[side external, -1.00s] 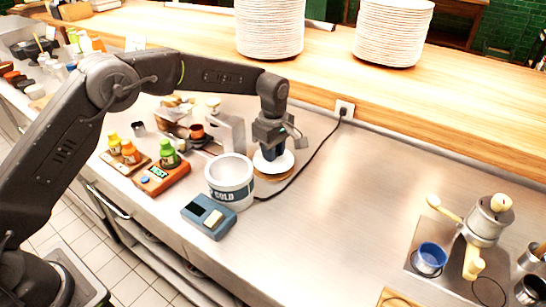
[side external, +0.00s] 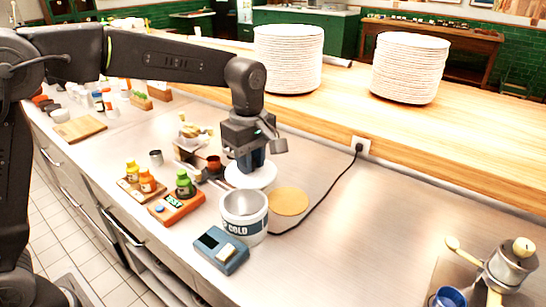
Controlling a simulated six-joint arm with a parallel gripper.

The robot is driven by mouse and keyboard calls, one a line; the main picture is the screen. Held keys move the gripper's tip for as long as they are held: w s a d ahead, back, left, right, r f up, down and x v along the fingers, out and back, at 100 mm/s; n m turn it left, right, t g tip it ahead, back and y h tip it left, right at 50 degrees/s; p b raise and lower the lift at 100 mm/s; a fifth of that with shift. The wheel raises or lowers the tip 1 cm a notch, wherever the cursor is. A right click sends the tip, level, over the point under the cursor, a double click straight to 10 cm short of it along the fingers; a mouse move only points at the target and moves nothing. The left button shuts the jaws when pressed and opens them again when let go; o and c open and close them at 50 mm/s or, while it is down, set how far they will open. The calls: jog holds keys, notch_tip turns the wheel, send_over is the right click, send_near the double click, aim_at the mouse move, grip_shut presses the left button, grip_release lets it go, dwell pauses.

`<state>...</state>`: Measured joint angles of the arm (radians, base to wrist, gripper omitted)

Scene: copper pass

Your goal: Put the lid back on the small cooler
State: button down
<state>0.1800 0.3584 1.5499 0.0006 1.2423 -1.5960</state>
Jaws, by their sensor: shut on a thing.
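The small cooler (side external: 252,228) is a white round tub with a dark "COLD" band on the steel counter. Its top is uncovered and the grey inside shows. The white round lid (side external: 262,183) is held roughly level behind the cooler's rim in the side view, apart from it. My gripper (side external: 251,166) points down and is shut on the lid from above; its fingers hide the grip point. The exact height of the lid over the counter is hard to tell.
A bare round cork mat (side external: 289,202) lies right of the cooler, with a black cable beside it. A blue-grey device (side external: 221,250) stands in front. A wooden stand with small bottles (side external: 177,205) is at left.

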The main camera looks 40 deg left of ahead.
aim_at(242, 178)
jog(key=shift+s+a+r, duration=0.15)
jog(key=shift+s+r, duration=0.05)
jog(key=shift+s, duration=0.9)
jog(key=shift+s+f, duration=0.1)
jog(key=shift+f, duration=3.1)
jog(key=shift+f, duration=0.2)
jog(key=shift+c, duration=2)
grip_release()
jog(key=shift+r, duration=3.55)
jog(key=shift+c, duration=0.2)
